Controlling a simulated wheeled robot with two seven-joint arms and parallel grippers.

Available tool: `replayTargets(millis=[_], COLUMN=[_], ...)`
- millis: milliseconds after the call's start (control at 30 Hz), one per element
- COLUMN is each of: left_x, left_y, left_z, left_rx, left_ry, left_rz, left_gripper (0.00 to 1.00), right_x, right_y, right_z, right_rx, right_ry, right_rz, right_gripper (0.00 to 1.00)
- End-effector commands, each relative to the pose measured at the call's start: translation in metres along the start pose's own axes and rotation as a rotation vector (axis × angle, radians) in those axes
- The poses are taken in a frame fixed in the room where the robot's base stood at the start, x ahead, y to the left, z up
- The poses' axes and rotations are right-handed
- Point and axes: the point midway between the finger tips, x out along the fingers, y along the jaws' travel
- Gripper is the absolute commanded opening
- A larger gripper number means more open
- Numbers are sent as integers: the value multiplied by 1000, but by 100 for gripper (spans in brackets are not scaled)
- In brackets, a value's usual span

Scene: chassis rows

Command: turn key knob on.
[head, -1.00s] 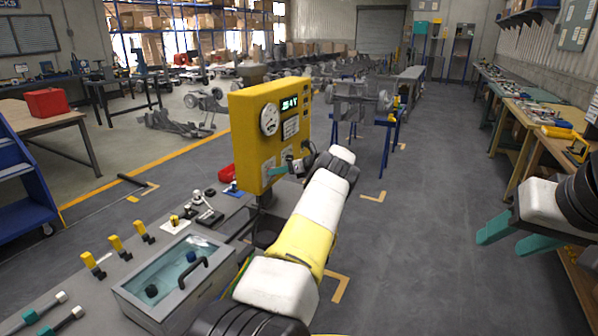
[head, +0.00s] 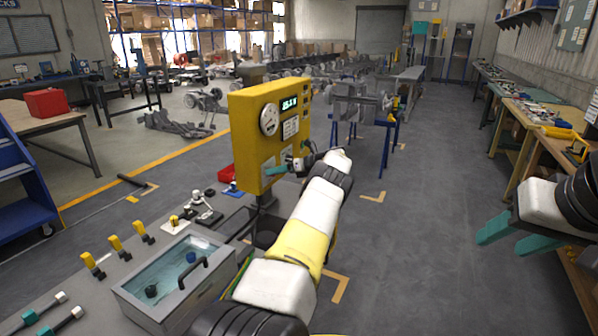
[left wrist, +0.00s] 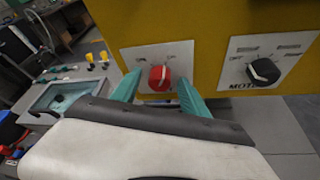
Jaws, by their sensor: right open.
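The yellow control box (head: 247,130) stands upright with a gauge, a small lit display and white plates on its face. In the left wrist view, a red knob (left wrist: 160,77) sits on one white plate and a black knob (left wrist: 263,71) on a plate labelled with letters that look like MOTOR. My left gripper (head: 282,170) is at the lower face of the box. Its teal fingers also show in the left wrist view (left wrist: 157,92), spread to either side of the red knob with gaps. My right gripper (head: 510,238) is open and empty at the right.
A clear-topped box with a black handle (head: 194,275) and several yellow-topped levers (head: 117,244) are on the bench at lower left. A red box (head: 47,103) sits on a table at left. The floor (head: 420,200) in the middle is clear.

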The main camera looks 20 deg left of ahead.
Motion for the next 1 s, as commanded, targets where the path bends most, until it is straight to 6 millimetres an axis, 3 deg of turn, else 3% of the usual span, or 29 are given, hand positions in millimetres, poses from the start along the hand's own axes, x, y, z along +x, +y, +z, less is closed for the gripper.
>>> replayTargets(millis=[267,700,1000], left_x=[-3,-68,-78], left_y=[0,-1,0], left_z=[0,0,0], left_rx=[0,-1,0], left_ry=[1,0,1], left_rz=[-1,-2,0], left_gripper=[52,52,52], right_x=[0,0,0], right_y=[0,0,0], right_z=[0,0,0], right_rx=[0,0,0], right_ry=[0,0,0], right_rz=[0,0,0], right_gripper=[46,46,46])
